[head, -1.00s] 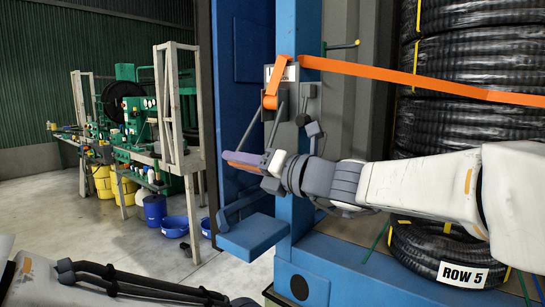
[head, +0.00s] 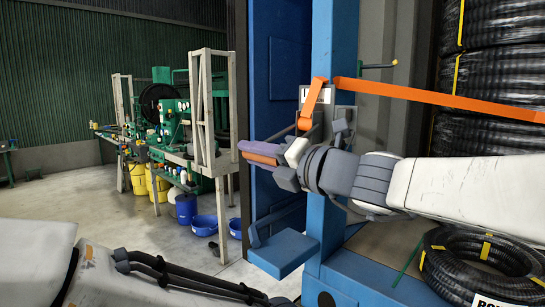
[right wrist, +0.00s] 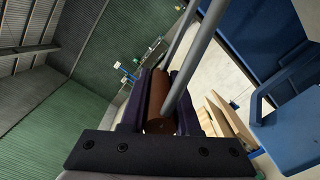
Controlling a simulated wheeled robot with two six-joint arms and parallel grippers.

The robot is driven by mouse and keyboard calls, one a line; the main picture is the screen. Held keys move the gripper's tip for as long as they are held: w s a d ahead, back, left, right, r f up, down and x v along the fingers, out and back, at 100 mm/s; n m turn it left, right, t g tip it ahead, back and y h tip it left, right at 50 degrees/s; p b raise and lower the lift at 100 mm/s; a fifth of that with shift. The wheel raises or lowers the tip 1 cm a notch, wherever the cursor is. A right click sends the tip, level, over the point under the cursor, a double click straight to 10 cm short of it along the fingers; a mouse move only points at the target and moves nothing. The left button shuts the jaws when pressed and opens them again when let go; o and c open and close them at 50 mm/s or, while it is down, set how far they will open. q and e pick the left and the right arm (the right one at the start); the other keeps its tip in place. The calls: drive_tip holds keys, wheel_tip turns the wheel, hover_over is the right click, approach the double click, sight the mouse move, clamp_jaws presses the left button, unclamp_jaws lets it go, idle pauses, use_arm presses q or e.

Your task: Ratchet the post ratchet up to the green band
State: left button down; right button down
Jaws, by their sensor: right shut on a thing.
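The post ratchet (head: 318,97) is a grey box with a lettered plate on the blue post (head: 345,35), with an orange strap (head: 430,97) running right from it. My right gripper (head: 248,152) is left of the post, below the plate. It is shut on the ratchet's handle, whose brown grip (right wrist: 158,95) lies between the fingers in the right wrist view, with grey bars rising past it. In the head view my gripper and wrist hide most of the handle and the lower ratchet. I cannot make out the green band. My left gripper is out of view; only its arm shows.
A blue step-like block (head: 284,254) juts out below my right gripper. Stacked black hose coils (head: 500,60) stand at right, with a loose coil (head: 480,262) lower down. A green machine bench (head: 175,130) stands at back left, with open floor before it.

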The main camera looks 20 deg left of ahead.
drive_tip(key=shift+r, duration=0.15)
drive_tip(key=c, duration=0.7)
unclamp_jaws()
drive_tip(key=shift+o, duration=0.2)
drive_tip(key=b+v, duration=0.3)
drive_tip(key=v, duration=0.7)
drive_tip(key=shift+d, duration=0.2)
drive_tip(key=shift+s, duration=0.1)
